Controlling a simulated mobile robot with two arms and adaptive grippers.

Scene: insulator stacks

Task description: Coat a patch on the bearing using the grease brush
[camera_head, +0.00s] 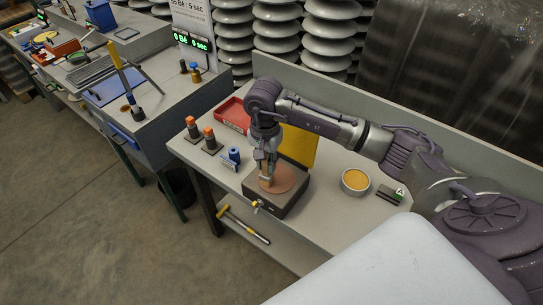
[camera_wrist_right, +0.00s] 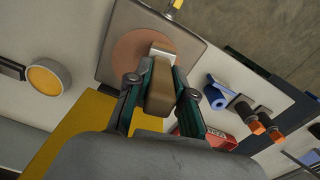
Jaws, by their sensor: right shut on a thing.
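The bearing is a dark square block (camera_head: 291,203) with a flat reddish-brown round face (camera_head: 287,179) on top, standing on the bench. The round face also shows in the right wrist view (camera_wrist_right: 128,56). My right gripper (camera_head: 267,170) is above this face, pointing down. In the right wrist view its two green-edged fingers (camera_wrist_right: 160,92) are shut on the tan handle of the grease brush (camera_wrist_right: 160,88). The brush's pale end (camera_wrist_right: 163,49) lies over the round face; I cannot tell whether it touches. No separate grease patch is distinguishable. My left gripper is out of view.
A bowl of yellow-orange grease (camera_head: 355,181) stands right of the bearing. A yellow panel (camera_head: 300,146) and red tray (camera_head: 233,113) are behind it. A blue item (camera_head: 233,157) and two orange-topped items (camera_head: 210,139) stand left. A hammer (camera_head: 244,226) lies on the lower shelf.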

